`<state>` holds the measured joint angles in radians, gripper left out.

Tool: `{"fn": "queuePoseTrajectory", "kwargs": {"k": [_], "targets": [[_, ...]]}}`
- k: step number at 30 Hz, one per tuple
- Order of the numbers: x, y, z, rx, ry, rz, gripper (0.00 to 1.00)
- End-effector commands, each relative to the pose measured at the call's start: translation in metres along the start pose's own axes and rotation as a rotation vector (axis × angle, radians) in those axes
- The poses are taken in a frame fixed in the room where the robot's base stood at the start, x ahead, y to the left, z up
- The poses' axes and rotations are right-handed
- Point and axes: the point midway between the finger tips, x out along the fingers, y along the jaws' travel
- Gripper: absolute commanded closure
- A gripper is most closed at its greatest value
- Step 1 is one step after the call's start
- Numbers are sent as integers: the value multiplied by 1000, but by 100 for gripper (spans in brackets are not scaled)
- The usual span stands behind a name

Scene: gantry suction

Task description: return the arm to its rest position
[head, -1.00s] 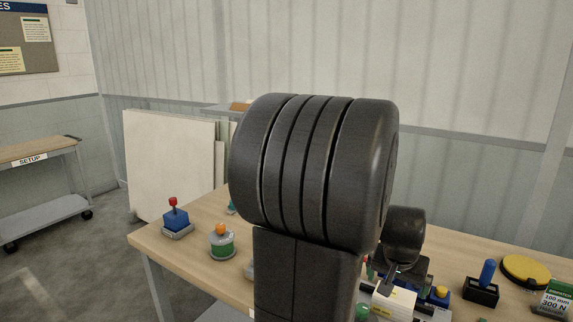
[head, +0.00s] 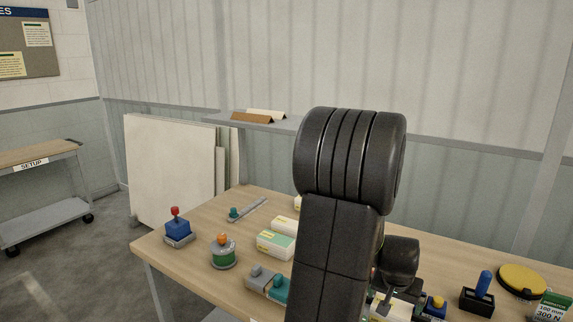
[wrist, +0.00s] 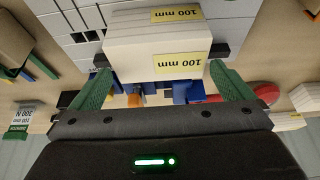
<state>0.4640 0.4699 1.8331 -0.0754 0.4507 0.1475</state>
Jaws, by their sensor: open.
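My dark arm stands in front of the bench (head: 225,283) in the head view and hides part of its middle. My gripper (wrist: 160,72) shows in the wrist view with its two green fingers spread wide. A white block with yellow "100 mm" labels (wrist: 150,48) lies ahead of the fingertips, between them in the picture. Gaps show beside the fingers, and I cannot tell how far off the block is. In the head view the gripper's fingers are mostly hidden behind my arm.
Left on the bench are a blue block with a red knob (head: 178,232), a green spool-like part (head: 222,253) and a white-green box (head: 275,244). Right are a blue-handled holder (head: 482,290) and a yellow disc (head: 522,279). A wall shelf (head: 260,123) is behind.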

Motion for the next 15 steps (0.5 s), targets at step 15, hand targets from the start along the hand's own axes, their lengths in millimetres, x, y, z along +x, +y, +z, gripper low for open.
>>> {"fn": "queuePoseTrajectory", "kwargs": {"k": [15], "targets": [[-39,0,-17,0,3,0,0]]}}
